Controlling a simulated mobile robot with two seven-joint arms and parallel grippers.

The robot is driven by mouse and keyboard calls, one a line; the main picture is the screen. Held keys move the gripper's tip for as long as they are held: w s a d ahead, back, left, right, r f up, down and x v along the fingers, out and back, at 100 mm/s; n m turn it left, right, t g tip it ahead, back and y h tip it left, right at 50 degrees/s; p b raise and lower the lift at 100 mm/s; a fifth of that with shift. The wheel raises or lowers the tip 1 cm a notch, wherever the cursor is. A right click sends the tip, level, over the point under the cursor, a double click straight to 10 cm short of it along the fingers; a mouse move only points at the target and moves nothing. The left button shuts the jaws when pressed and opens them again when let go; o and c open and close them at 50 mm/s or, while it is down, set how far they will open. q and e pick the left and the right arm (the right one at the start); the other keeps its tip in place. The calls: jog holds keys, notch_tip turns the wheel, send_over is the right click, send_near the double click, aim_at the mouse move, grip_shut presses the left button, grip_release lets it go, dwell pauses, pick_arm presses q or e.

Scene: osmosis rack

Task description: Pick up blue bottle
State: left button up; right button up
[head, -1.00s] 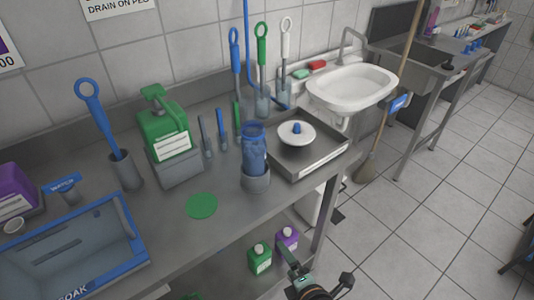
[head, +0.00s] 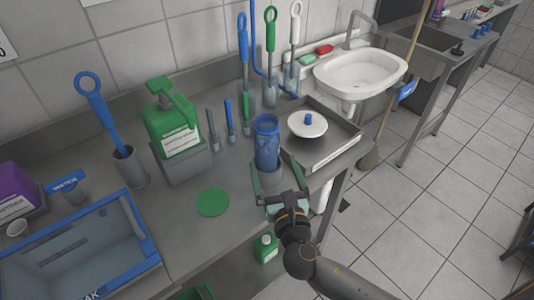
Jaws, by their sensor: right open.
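My left gripper is not in view.
A steel tray (head: 345,157) with a white lid (head: 307,124) lies right of the bottle. A green jug (head: 170,120) and several brushes stand behind and left. A green disc (head: 213,202) lies on clear counter. A blue-rimmed basin (head: 141,222) is at lower left.

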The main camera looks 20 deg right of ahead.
aim_at(269, 161)
jog(key=w+b, duration=0.1)
jog(key=w, duration=0.4)
jog(key=shift+w+b, duration=0.3)
jog(key=shift+w+r, duration=0.1)
jog(key=shift+w, duration=0.15)
jog(key=shift+c, duration=0.2)
jog(key=c, duration=1.2)
